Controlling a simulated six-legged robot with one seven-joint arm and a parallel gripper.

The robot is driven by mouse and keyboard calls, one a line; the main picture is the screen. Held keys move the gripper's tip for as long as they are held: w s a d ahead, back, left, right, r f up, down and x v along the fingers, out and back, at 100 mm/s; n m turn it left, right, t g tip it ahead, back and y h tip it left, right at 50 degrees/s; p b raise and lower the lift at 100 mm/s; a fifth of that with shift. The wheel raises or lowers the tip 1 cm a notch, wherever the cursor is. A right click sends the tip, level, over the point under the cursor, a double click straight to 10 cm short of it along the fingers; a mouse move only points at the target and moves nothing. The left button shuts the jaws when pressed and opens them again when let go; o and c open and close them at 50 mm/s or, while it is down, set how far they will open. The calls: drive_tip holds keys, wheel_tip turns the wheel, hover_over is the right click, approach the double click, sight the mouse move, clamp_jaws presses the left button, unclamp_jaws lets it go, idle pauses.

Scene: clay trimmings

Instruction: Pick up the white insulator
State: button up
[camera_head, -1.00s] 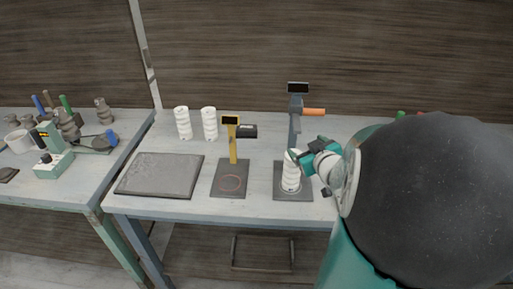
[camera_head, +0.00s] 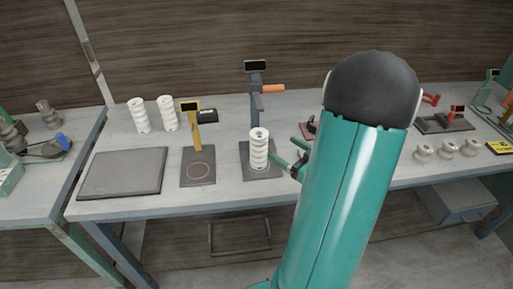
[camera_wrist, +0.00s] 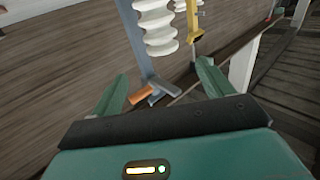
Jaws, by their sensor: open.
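A white ribbed insulator (camera_head: 259,152) stands upright on the dark base of a grey stand with an orange handle (camera_head: 272,88) in the head view. It also shows at the top of the wrist view (camera_wrist: 156,26), cut off by the frame edge. My gripper (camera_head: 287,153) is just right of the insulator in the head view, its teal fingers partly hidden by my arm. In the wrist view my gripper (camera_wrist: 162,76) is open, with nothing between its fingers. The insulator appears beyond the fingertips. Two more white insulators (camera_head: 139,115) (camera_head: 168,113) stand at the back left.
A yellow stand (camera_head: 194,130) is left of the insulator, with a grey slab (camera_head: 122,172) farther left. Several small pale spools (camera_head: 446,150) and a red tool on a dark base (camera_head: 445,122) are at the right. A second table adjoins at the left.

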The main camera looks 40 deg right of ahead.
sight(267, 138)
drive_tip(key=w, duration=0.8)
drive_tip(key=shift+a, duration=0.25)
drive_tip(key=shift+w+a+f, duration=0.1)
drive_tip(key=shift+w+a, duration=0.1)
drive_tip(key=shift+w, duration=1.1)
drive_tip(key=shift+w+a+f, duration=0.1)
drive_tip(key=shift+w+a, duration=0.05)
drive_tip(key=shift+w, duration=1.1)
clamp_jaws()
